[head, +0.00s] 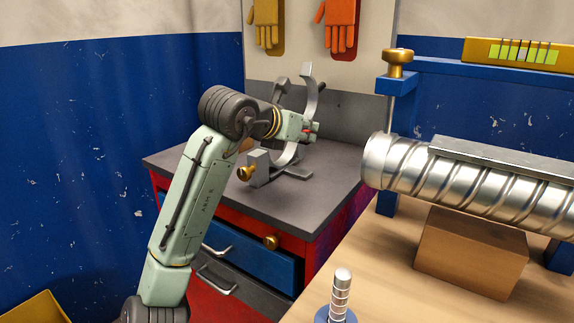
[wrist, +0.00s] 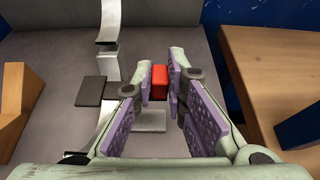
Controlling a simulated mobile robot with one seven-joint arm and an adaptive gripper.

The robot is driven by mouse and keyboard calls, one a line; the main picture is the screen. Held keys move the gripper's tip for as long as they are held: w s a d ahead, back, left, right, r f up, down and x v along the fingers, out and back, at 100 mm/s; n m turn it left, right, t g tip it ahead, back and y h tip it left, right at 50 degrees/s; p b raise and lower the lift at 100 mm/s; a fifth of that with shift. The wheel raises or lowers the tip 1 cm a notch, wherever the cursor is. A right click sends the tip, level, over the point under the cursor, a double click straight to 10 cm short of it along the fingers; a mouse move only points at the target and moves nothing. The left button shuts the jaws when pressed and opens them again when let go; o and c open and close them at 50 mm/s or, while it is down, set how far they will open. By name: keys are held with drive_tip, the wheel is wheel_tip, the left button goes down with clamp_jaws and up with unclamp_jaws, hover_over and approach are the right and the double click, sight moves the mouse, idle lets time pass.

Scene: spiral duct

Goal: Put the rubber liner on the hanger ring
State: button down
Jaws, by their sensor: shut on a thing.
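My gripper (head: 311,130) reaches over the grey bench, beside the hanger ring. In the wrist view my gripper (wrist: 160,84) has its purple-padded fingers shut on a small red block (wrist: 159,76); a bit of red (head: 306,131) also shows at the fingertips in the head view. I cannot tell whether this block is part of the rubber liner; no separate liner is clear. The hanger ring (head: 314,88) is an upright, pale metal open ring on a stand, partly hidden by my gripper. In the wrist view its band (wrist: 108,20) is left of my fingers.
A grey clamp block (head: 258,164) with a brass knob stands at the ring's left. The grey bench top (head: 215,160) has free room. At right, a spiral duct (head: 470,192) lies above a wooden table (head: 385,275) beside a blue frame (head: 388,203). Gloves (head: 338,24) hang behind.

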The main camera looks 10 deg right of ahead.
sight(302, 175)
wheel_tip(302, 175, down, 7)
drive_tip(key=shift+f, duration=0.15)
idle(0.4)
drive_tip(key=shift+f, duration=0.2)
drive_tip(key=c, duration=1.6)
unclamp_jaws()
drive_tip(key=shift+r, duration=0.15)
drive_tip(key=shift+r+p, duration=0.2)
drive_tip(key=shift+p, duration=0.15)
drive_tip(key=b+v, duration=0.1)
drive_tip(key=v, duration=0.5)
drive_tip(key=b+v, duration=0.1)
drive_tip(key=v, duration=0.5)
drive_tip(key=shift+f, duration=0.25)
drive_tip(key=shift+a, duration=0.1)
